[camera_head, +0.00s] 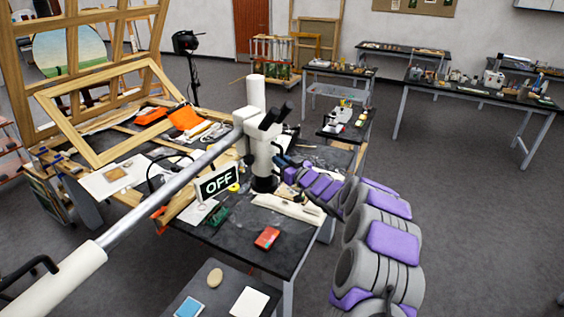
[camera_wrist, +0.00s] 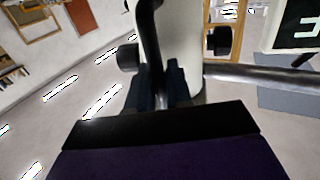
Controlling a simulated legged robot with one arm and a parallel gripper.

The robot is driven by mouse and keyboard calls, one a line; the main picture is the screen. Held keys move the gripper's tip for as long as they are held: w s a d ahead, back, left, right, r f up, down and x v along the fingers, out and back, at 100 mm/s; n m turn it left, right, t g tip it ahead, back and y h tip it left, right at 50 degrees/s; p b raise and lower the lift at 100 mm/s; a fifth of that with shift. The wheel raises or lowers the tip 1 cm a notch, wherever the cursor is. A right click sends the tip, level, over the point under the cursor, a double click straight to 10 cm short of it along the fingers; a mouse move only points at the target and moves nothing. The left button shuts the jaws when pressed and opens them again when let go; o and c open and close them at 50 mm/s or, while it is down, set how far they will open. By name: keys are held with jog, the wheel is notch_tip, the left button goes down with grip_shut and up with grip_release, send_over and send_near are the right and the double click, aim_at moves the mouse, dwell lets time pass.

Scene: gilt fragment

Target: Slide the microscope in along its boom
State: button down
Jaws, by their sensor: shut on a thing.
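The white microscope (camera_head: 260,150) with black eyepieces hangs on a silver boom (camera_head: 165,186) over the dark workbench. The boom runs from a white sleeve at the lower left up to the microscope head. My gripper (camera_head: 282,163) reaches in from the right at the microscope's side. In the wrist view my gripper (camera_wrist: 165,90) is shut on a dark curved bar beside the white microscope body (camera_wrist: 182,40). The exact grip is dark and partly hidden. The boom (camera_wrist: 262,74) shows at the right there. A sign reading OFF (camera_head: 219,182) hangs by the boom.
A wooden frame (camera_head: 105,110) stands at the left. The floor to the right (camera_head: 470,220) is clear.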

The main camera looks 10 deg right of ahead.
jog(key=s+a+b, duration=0.7)
jog(key=s+b, duration=0.1)
jog(key=s, duration=0.3)
jog(key=shift+a, duration=0.15)
jog(key=c, duration=1.2)
grip_release()
jog(key=shift+s+r, duration=0.1)
jog(key=shift+a, duration=0.2)
jog(key=v, duration=1.7)
jog(key=shift+d, duration=0.15)
jog(key=shift+f, duration=0.2)
